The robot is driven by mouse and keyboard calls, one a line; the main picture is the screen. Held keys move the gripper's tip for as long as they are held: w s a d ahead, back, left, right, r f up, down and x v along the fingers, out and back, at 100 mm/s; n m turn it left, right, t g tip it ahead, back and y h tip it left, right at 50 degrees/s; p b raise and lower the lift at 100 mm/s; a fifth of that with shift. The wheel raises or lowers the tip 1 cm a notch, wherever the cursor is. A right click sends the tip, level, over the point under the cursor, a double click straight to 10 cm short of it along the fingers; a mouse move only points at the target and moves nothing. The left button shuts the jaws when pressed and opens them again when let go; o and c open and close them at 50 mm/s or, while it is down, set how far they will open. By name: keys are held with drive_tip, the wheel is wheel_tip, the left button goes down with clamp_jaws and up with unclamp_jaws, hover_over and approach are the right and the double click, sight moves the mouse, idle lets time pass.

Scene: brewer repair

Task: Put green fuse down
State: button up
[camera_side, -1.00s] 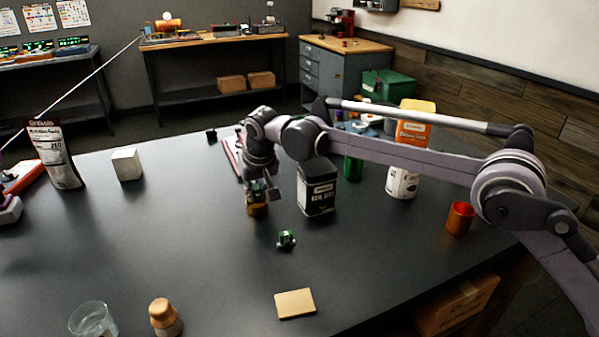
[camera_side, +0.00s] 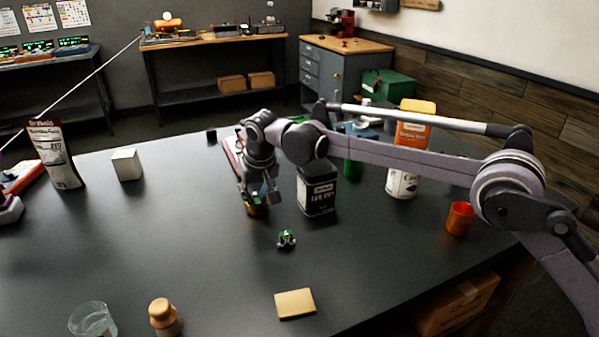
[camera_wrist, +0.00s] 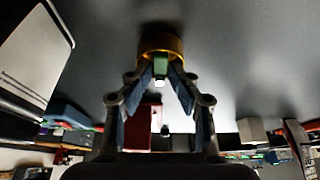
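A small green fuse (camera_wrist: 162,66) shows between my fingertips in the wrist view, at the rim of a round gold holder (camera_wrist: 160,44). In the side view the gold holder (camera_side: 256,210) is on the table directly under my gripper (camera_side: 259,198), with a bit of green above it. My gripper's fingers (camera_wrist: 163,78) are spread on either side of the fuse, apparently apart from it. How deep the fuse sits in the holder is hidden.
A black tin (camera_side: 318,193) stands close to the right of my gripper. A white block (camera_side: 126,164) and a printed pouch (camera_side: 55,155) stand at left. A tan pad (camera_side: 295,303), a wooden-topped jar (camera_side: 164,315) and a glass (camera_side: 92,319) are in front. The middle left table is clear.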

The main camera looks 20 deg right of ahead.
sight(257, 198)
drive_tip(key=shift+r, duration=0.1)
drive_tip(key=shift+r, duration=3.45)
